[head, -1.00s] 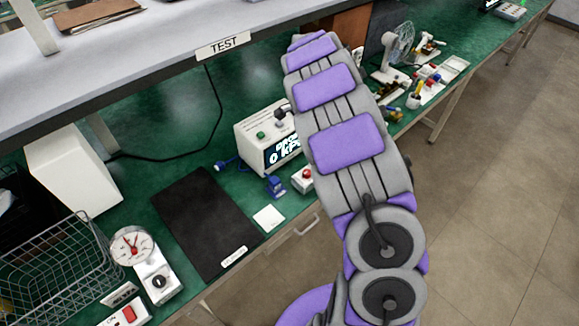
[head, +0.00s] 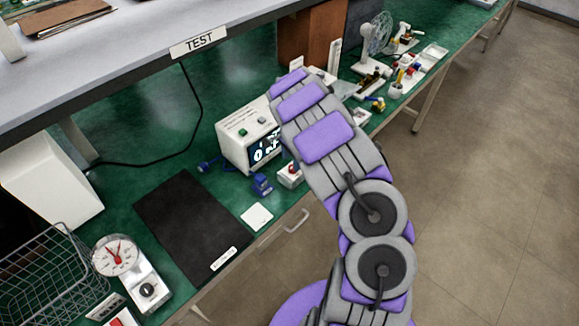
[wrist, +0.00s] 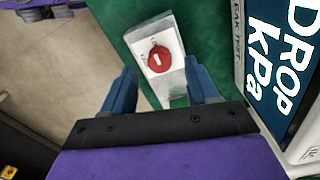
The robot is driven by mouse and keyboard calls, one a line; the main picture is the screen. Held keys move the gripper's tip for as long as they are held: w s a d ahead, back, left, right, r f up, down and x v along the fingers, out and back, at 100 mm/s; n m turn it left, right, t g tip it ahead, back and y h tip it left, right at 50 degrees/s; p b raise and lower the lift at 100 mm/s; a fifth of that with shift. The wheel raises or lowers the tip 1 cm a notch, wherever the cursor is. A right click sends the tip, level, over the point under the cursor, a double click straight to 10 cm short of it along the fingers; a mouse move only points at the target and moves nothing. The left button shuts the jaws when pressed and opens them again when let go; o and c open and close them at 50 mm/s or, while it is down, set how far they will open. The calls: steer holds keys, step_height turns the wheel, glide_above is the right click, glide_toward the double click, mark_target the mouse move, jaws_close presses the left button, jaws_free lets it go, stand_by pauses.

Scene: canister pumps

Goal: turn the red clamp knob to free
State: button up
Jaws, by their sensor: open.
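The red clamp knob (wrist: 159,59) is round with a white pointer bar and sits on a small white block (wrist: 174,42) in the wrist view. My gripper (wrist: 159,67) is open in the wrist view, with one blue finger on each side of the knob in the picture. No contact with the knob is visible.
A white tester (head: 238,130) with a lit display stands behind the block; its display (wrist: 282,60) fills the wrist view's right side. A black mat (head: 190,225), a white card (head: 257,216) and a dial gauge (head: 115,256) lie leftward. A fan (head: 376,38) stands farther back.

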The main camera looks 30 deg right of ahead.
mark_target(291, 167)
steer(key=d+f, duration=0.2)
steer(key=shift+d+f, duration=0.25)
steer(key=shift+f, duration=0.15)
steer(key=shift+d+f, duration=0.1)
steer(key=shift+f, duration=0.2)
steer(key=shift+a+f, duration=0.15)
steer(key=shift+a, duration=0.1)
steer(key=a, duration=0.2)
steer(key=shift+a+r, duration=0.2)
steer(key=shift+a, duration=0.3)
steer(key=shift+c, duration=0.3)
steer(key=shift+d+f, duration=0.1)
steer(key=shift+d, duration=0.25)
steer(key=shift+c, duration=0.9)
steer(key=shift+d+f, duration=0.1)
steer(key=shift+d, duration=0.85)
steer(key=shift+c, duration=1.4)
steer(key=shift+d, duration=0.15)
steer(key=shift+c, duration=0.7)
steer(key=shift+a, duration=0.35)
steer(key=c, duration=0.3)
steer(key=shift+a, duration=0.4)
steer(key=shift+c, duration=0.4)
